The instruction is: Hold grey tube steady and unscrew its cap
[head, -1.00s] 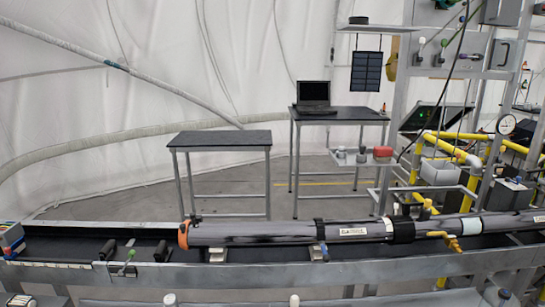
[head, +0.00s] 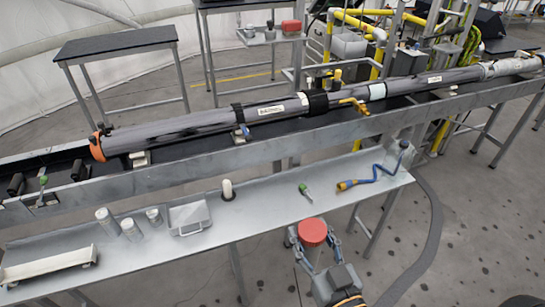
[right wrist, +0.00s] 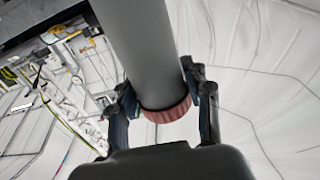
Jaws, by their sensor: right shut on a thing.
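The grey tube (right wrist: 145,50) shows large in the right wrist view, with a ribbed red cap (right wrist: 166,109) on its end. In the head view the red cap (head: 312,232) is seen from above, and the tube below it is mostly hidden. My right gripper (right wrist: 160,85) is shut on the tube close to the cap, one finger on each side. In the head view my right gripper (head: 312,243) is in front of the metal shelf, over the floor side. My left gripper is not in view.
The metal shelf (head: 265,217) holds a green-handled tool (head: 305,191), a yellow tool with blue cord (head: 348,185), a clear box (head: 188,217) and several small containers. A long dark pipe (head: 180,126) lies behind it. Open floor (head: 480,230) is at the right.

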